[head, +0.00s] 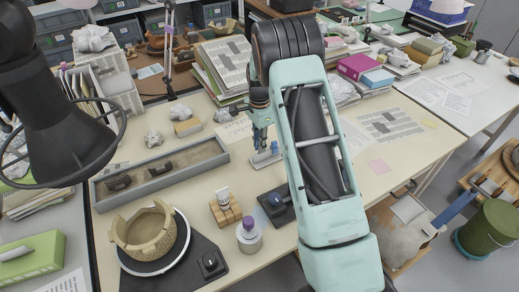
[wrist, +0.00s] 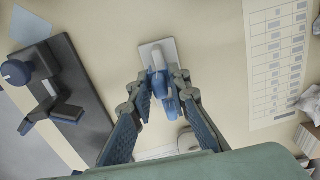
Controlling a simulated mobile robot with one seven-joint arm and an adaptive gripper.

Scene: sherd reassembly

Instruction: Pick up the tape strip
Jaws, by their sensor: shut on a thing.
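My gripper (wrist: 163,96) points down over the table with its two fingers close together. It is shut on a small blue piece that I take to be the tape strip (wrist: 158,82). The strip is mostly hidden between the fingertips. Just beyond and beneath it is a small pale grey plate (wrist: 151,50) with a whitish rounded piece on it. I cannot tell whether the strip still touches the plate. In the head view my gripper (head: 262,143) is above the same plate (head: 266,160), right of the long grey tray.
A long sand tray (head: 107,203) lies to the left. A partly rebuilt bowl (head: 146,229) stands on a turntable at front left. A black stand with a blue knob (head: 275,200) and a purple-capped jar (head: 249,237) are nearer. Printed sheets (head: 385,125) lie right.

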